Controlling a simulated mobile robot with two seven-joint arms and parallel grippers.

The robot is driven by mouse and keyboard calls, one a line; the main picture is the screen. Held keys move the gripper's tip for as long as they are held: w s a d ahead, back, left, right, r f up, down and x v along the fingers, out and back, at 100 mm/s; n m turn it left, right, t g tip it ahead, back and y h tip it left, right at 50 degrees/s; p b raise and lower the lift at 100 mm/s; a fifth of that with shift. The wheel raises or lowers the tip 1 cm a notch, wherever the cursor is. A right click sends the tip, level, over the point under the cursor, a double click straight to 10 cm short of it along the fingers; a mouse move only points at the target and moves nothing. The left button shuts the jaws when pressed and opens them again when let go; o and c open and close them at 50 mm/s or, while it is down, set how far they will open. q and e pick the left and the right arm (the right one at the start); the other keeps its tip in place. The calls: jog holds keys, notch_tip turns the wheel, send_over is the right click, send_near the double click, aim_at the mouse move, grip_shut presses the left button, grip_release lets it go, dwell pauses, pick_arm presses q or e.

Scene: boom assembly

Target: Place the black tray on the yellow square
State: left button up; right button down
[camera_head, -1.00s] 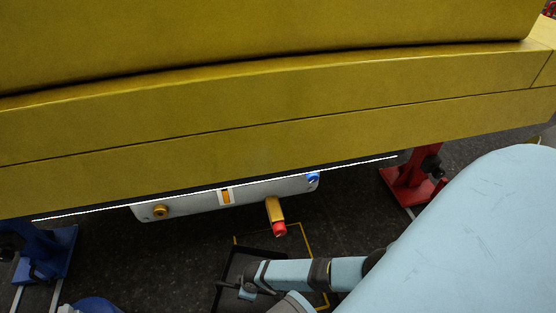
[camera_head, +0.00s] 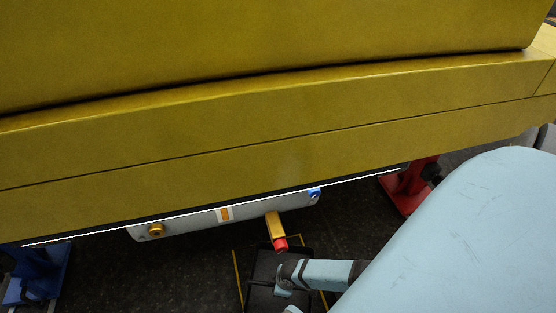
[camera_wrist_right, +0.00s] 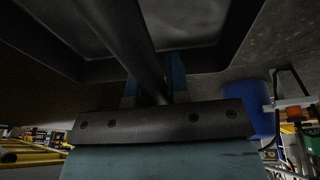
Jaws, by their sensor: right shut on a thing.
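The black tray (camera_head: 267,264) is low near the floor in the head view, below the big yellow body. It appears within the outline of the yellow square (camera_head: 237,268); whether it touches the floor I cannot tell. The square's left line and a bit of its right side show; the tray and my arm hide much of the rest. My right gripper (camera_head: 284,287) is shut on the tray. In the right wrist view, the tray (camera_wrist_right: 205,60) fills the top, with a dark bar of it between the fingers (camera_wrist_right: 153,88). My left gripper is not in view.
The yellow machine body (camera_head: 280,110) spans the upper head view. A grey panel (camera_head: 190,219) with a yellow, red-tipped part (camera_head: 276,228) hangs just above the tray. A blue stand (camera_head: 42,270) is at left, a red stand (camera_head: 405,190) at right. Dark floor lies between.

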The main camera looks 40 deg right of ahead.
notch_tip(320, 180, down, 2)
jog(key=shift+f+b, duration=0.1)
jog(key=shift+b, duration=0.2)
jog(key=shift+f, duration=0.5)
jog(key=b+x, duration=0.2)
jog(key=x, duration=0.1)
jog(key=shift+s+d+f+b, duration=0.15)
jog(key=shift+s+f+b, duration=0.1)
jog(key=shift+b, duration=0.15)
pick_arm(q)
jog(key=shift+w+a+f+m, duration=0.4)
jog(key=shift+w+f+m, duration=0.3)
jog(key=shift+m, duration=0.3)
pick_arm(e)
jog(key=shift+r, duration=0.1)
jog(key=c, duration=1.5)
grip_release()
jog(key=shift+s+f, duration=0.1)
jog(key=shift+f, duration=0.1)
jog(key=o, duration=0.4)
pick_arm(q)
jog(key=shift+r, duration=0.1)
